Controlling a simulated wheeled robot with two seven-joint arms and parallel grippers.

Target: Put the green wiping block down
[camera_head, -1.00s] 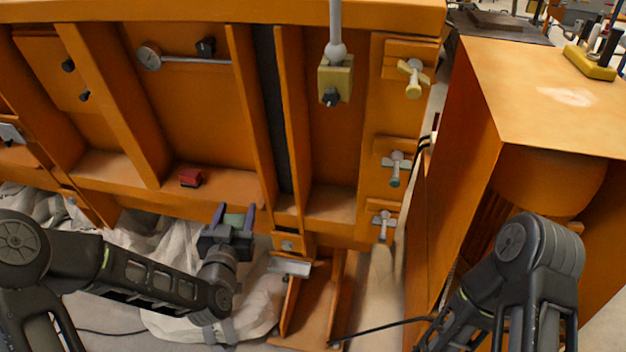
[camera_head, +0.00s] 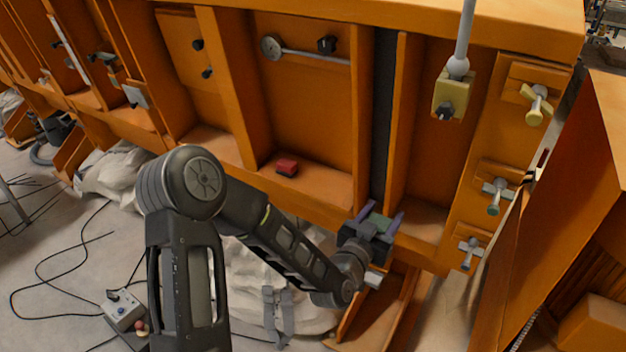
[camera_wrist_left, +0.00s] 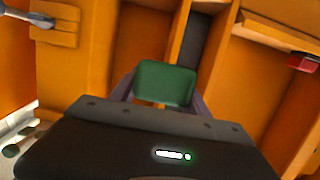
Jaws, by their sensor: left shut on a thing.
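The green wiping block (camera_wrist_left: 166,82) is between the fingers of my left gripper in the left wrist view. In the head view the block (camera_head: 376,222) shows as a small green patch between the purple fingertips. My left gripper (camera_head: 378,220) is shut on it, in front of the lower ledge of the orange frame, near the dark vertical strip. I cannot tell whether the block touches the ledge. My right gripper is not in view.
A red block (camera_head: 287,167) lies on the orange ledge (camera_head: 325,183) left of the gripper; it also shows in the wrist view (camera_wrist_left: 303,63). Clamp handles (camera_head: 497,196) line the right panel. A yellow block (camera_head: 450,97) hangs on a rod. A control box (camera_head: 122,310) stands on the floor.

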